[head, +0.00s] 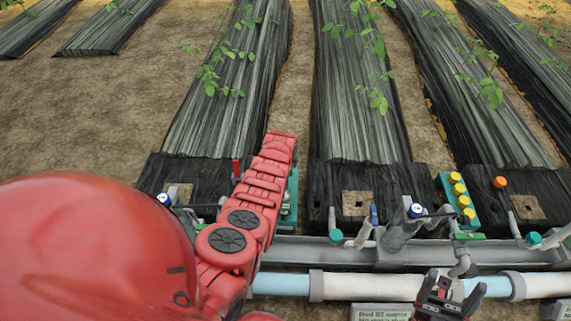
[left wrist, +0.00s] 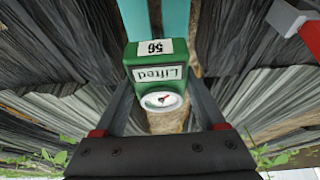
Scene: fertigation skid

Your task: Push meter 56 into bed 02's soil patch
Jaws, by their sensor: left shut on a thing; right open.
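Meter 56 (left wrist: 157,75) is a green box with a white "56" label, a plate reading "Lifted" and a round dial. In the left wrist view it sits between the two fingers of my left gripper (left wrist: 158,92), which is shut on it. In the head view my red left arm hides that gripper and the meter. A square brown soil patch (head: 357,201) shows in the black cover of the middle bed, right of my arm. My right gripper (head: 441,290) is open and empty at the bottom.
Other soil patches show at left (head: 182,191) and right (head: 527,206). A grey rail (head: 330,251) and white pipe (head: 370,286) cross in front of the beds.

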